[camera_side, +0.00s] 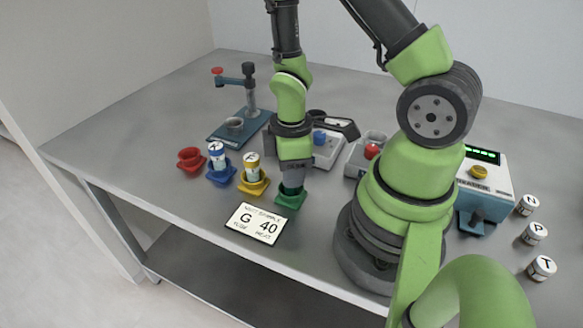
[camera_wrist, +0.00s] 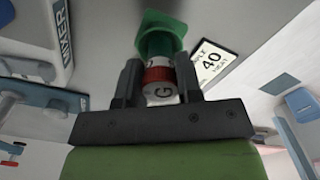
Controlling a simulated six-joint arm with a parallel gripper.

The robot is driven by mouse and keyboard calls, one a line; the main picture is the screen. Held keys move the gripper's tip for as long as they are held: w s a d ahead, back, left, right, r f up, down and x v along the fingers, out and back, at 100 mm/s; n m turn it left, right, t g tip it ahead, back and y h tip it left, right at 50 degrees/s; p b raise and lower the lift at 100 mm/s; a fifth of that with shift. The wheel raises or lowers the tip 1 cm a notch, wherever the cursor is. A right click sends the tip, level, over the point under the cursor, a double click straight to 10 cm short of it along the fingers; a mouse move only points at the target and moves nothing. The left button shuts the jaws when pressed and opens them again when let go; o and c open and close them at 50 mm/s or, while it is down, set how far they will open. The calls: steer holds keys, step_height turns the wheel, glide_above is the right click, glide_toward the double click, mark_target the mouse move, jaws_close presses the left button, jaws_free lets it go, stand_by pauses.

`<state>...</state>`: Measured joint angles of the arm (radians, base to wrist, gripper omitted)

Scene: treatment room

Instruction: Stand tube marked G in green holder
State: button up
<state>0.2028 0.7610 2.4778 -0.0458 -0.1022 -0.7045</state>
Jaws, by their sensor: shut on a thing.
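My gripper (camera_side: 293,184) points down right over the green holder (camera_side: 290,202) at the front of the table. In the wrist view my gripper (camera_wrist: 159,80) is shut on the tube marked G (camera_wrist: 158,92), which has a white top and a red band. The tube is upright and in line with the cup of the green holder (camera_wrist: 160,24). Its lower end is hidden, so I cannot tell whether it rests on the cup's bottom. In the side view my fingers hide the tube.
A yellow holder (camera_side: 253,187) and a blue holder (camera_side: 221,178) each hold a tube, left of the green one. A red holder (camera_side: 191,160) is empty. Several tubes, including N (camera_side: 526,205), stand at right.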

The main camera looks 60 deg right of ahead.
steer(key=shift+f, duration=0.55)
steer(key=o, duration=0.7)
steer(key=shift+w+d+r, duration=0.1)
steer(key=shift+r, duration=5.4)
